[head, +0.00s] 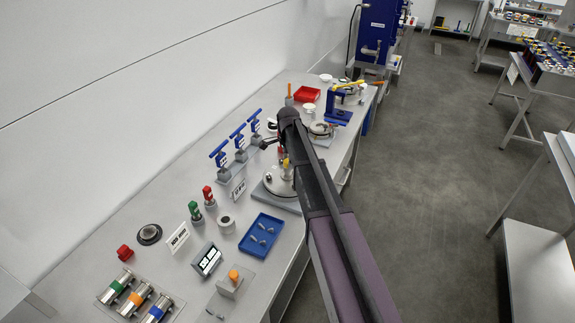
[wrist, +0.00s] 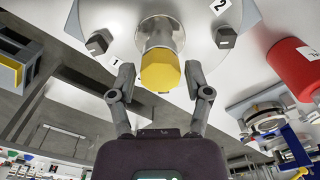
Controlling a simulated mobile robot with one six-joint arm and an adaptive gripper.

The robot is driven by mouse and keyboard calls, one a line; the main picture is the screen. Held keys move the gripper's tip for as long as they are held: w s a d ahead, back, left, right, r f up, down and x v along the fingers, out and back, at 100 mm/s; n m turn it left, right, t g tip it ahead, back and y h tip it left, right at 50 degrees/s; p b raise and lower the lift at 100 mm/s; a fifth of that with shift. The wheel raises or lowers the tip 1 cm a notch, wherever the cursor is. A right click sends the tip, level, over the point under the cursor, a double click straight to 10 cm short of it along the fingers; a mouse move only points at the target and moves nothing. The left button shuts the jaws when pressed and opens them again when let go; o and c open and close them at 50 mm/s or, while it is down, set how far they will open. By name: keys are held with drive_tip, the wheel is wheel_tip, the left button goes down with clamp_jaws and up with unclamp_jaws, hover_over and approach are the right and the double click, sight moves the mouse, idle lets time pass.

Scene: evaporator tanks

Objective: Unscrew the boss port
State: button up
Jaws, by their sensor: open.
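The boss port shows in the wrist view as a yellow hexagonal cap (wrist: 161,70) on a short round metal neck (wrist: 161,32). My gripper (wrist: 160,78) is open, with one fingertip on each side of the cap's near end. I cannot tell whether either finger touches it. In the head view the round plate (head: 273,184) is on the bench below my arm, which partly hides it.
A red cylinder (wrist: 291,68) stands right of the plate in the wrist view. In the head view, blue-handled valves (head: 237,138) are left of my arm. A blue tray (head: 261,236) lies nearer, and a red bin (head: 306,94) is farther back. The aisle floor on the right is clear.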

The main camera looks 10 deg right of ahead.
drive_tip(key=shift+m, duration=0.5)
drive_tip(key=shift+m, duration=2.5)
drive_tip(key=shift+c, duration=0.2)
clamp_jaws()
drive_tip(key=shift+n, duration=2.6)
drive_tip(key=shift+n, duration=2.6)
